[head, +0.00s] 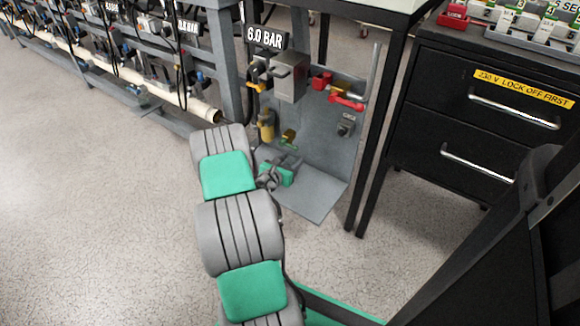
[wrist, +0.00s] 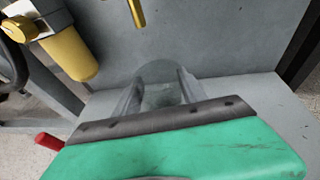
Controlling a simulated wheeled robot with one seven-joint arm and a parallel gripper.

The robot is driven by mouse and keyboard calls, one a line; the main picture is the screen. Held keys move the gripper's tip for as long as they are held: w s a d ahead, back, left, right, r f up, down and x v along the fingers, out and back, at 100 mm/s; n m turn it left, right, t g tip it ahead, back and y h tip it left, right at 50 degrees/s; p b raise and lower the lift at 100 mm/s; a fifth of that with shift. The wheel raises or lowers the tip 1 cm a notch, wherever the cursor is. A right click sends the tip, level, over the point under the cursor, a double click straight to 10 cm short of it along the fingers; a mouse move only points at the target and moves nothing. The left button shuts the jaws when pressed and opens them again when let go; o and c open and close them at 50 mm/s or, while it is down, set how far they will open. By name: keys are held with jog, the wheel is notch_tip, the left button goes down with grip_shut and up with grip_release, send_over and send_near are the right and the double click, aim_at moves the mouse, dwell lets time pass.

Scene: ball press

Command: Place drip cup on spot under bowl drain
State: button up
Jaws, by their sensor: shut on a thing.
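The drip cup (wrist: 158,72) looks clear and pale, and it sits between the two fingers of my gripper (wrist: 161,92) in the wrist view. My gripper is shut on it, low over the grey base plate (head: 318,205). In the head view my gripper (head: 288,164) hides the cup. The yellow bowl (head: 267,124) hangs on the panel above and left of my gripper. It also shows at upper left in the wrist view (wrist: 70,54). The spot under the bowl drain cannot be made out. I cannot tell whether the cup touches the plate.
A brass fitting (head: 289,136) sticks out from the back panel (head: 325,150) just above my gripper. Red handles (head: 346,102) and a grey box (head: 289,77) sit higher up. A black table leg (head: 377,130) and drawer cabinet (head: 490,115) stand right. The plate's front right is bare.

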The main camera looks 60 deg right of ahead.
jog(key=shift+r, duration=0.1)
jog(key=o, duration=1.3)
jog(key=shift+o, duration=0.2)
